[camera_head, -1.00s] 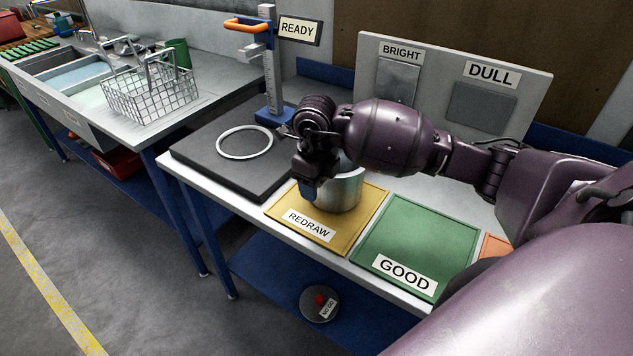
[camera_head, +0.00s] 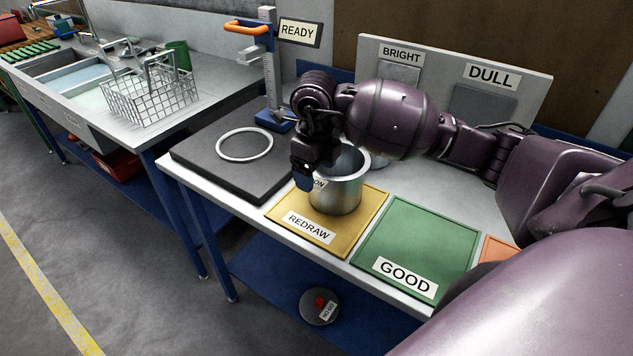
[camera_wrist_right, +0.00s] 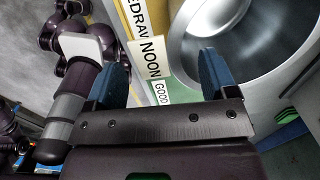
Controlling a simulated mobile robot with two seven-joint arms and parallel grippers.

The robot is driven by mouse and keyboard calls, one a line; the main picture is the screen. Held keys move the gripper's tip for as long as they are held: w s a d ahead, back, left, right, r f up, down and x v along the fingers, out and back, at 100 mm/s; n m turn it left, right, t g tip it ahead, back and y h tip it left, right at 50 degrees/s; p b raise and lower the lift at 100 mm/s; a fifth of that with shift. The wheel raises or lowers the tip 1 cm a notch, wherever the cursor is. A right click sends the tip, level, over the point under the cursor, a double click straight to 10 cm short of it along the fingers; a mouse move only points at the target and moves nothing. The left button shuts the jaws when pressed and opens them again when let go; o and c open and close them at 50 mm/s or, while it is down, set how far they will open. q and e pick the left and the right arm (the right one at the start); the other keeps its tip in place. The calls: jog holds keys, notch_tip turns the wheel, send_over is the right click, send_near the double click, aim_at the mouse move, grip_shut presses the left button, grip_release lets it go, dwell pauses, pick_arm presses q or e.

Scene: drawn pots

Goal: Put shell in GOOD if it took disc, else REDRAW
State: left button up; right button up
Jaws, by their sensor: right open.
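The shell (camera_head: 335,191), a shiny open metal pot with a small label, stands upright on the yellow REDRAW tray (camera_head: 359,229). In the right wrist view its open mouth (camera_wrist_right: 222,30) and its NOON label (camera_wrist_right: 151,60) show. My right gripper (camera_head: 304,180) is at the shell's left rim in the head view. Its blue fingers (camera_wrist_right: 160,80) are spread apart with nothing held between them. The green GOOD tray (camera_head: 424,236) beside it is empty. A disc (camera_head: 319,306) with a red knob and a NO GO label lies low on the blue under-shelf. My left gripper does not show.
A dark slab (camera_head: 205,160) holds a pale ring (camera_head: 245,130), with a READY gauge stand (camera_head: 270,85) behind. A BRIGHT and DULL board (camera_head: 535,85) stands at the back. An orange tray (camera_head: 497,250) is at right.

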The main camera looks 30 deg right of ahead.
notch_tip(320, 180, up, 7)
jog(key=shift+a+f, duration=0.1)
jog(key=shift+a, duration=0.05)
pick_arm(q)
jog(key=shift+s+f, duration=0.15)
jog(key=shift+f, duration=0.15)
pick_arm(e)
jog(key=shift+r, duration=0.45)
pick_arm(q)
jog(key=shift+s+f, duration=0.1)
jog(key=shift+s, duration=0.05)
pick_arm(e)
jog(key=shift+s+f, duration=0.1)
jog(key=shift+s, duration=0.1)
